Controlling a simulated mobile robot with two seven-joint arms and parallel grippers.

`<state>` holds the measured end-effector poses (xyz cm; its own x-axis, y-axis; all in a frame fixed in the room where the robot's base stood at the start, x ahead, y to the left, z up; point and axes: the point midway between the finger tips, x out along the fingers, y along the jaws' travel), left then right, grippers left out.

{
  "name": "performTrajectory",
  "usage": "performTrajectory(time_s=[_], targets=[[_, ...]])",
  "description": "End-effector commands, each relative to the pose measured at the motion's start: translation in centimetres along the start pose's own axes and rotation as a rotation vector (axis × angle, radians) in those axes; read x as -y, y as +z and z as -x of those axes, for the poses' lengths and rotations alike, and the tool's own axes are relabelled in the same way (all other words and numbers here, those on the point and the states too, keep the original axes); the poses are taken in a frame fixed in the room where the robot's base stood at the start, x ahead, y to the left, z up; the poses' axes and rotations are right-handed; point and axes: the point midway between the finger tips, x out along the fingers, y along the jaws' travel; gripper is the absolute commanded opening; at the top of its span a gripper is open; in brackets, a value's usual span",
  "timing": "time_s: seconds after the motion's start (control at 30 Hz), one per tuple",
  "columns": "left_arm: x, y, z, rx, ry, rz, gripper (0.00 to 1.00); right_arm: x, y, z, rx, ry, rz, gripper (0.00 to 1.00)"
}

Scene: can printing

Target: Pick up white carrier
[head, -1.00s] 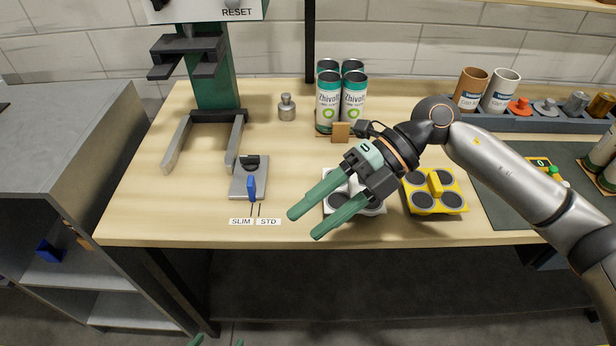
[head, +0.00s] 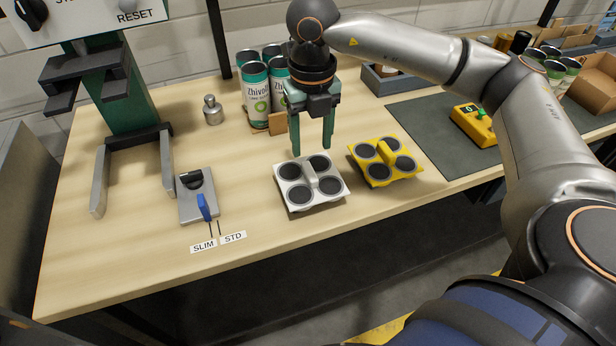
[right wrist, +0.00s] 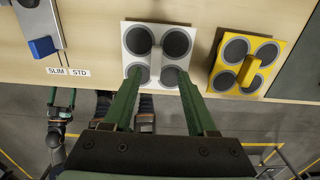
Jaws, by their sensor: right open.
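The white carrier (head: 311,174) lies flat on the wooden table, with dark round recesses and a raised white handle bar in the middle. It also shows in the right wrist view (right wrist: 157,56). My right gripper (head: 311,149) is open and empty and points down. Its fingertips show just above the carrier's back edge in the head view. In the right wrist view the fingers (right wrist: 160,72) overlap the carrier's lower part, one on each side of the handle line. They appear apart from it. My left gripper (right wrist: 62,97) shows small in the right wrist view, fingers apart.
A yellow carrier (head: 386,153) lies close on the right. Several tall cans (head: 256,92) stand behind, with a small brown block (head: 278,124). A grey plate with a blue lever (head: 203,206) is at left, beside the green press stand (head: 118,95). The table's front edge is near.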

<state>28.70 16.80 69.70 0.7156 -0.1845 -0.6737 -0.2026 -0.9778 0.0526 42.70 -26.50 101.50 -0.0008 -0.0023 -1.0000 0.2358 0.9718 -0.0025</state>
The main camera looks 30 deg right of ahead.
Motion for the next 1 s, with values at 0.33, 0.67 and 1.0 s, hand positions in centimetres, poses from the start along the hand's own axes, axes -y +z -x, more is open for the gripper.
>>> performTrajectory(time_s=[0.33, 0.67, 1.0], targets=[[-0.1, -0.5, 0.5, 0.000, 0.000, 0.001, 1.00, -0.4, -0.8, -3.5, -0.004, 0.000, 0.003, 0.57], [-0.1, -0.5, 0.5, 0.001, 0.000, 0.001, 1.00, -0.5, -0.8, -6.1, 0.001, 0.002, 0.002, 0.57], [-0.1, -0.5, 0.5, 0.001, 0.000, 0.001, 1.00, -0.5, -0.8, -6.1, 0.001, 0.002, 0.002, 0.34]])
